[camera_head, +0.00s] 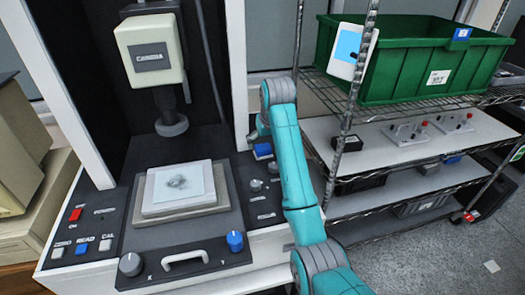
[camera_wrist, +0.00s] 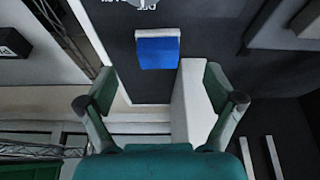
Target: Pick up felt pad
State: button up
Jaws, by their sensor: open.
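A small blue block with a pale grey edge (camera_wrist: 157,50) lies on a dark panel in the wrist view, beyond my open fingers and roughly centred between them. It looks like the felt pad, though its material is not clear. In the head view, the blue block (camera_head: 263,150) sits at the back right of the machine's dark bed, beside my arm's end. My gripper (camera_wrist: 158,88) is open, with nothing held between its fingertips. In the head view, the gripper is mostly hidden behind the teal wrist.
A white machine edge (camera_wrist: 188,105) runs close to my right finger in the wrist view. The measuring stage (camera_head: 150,213) stands left of my arm under the camera head (camera_head: 150,50). A wire shelf with a green bin (camera_head: 415,62) stands close on the right.

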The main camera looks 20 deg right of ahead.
aim_at(264, 149)
jog(key=shift+x, duration=3.05)
jog(key=shift+w+d, duration=0.1)
jog(key=shift+d, duration=0.05)
jog(key=c, duration=1.2)
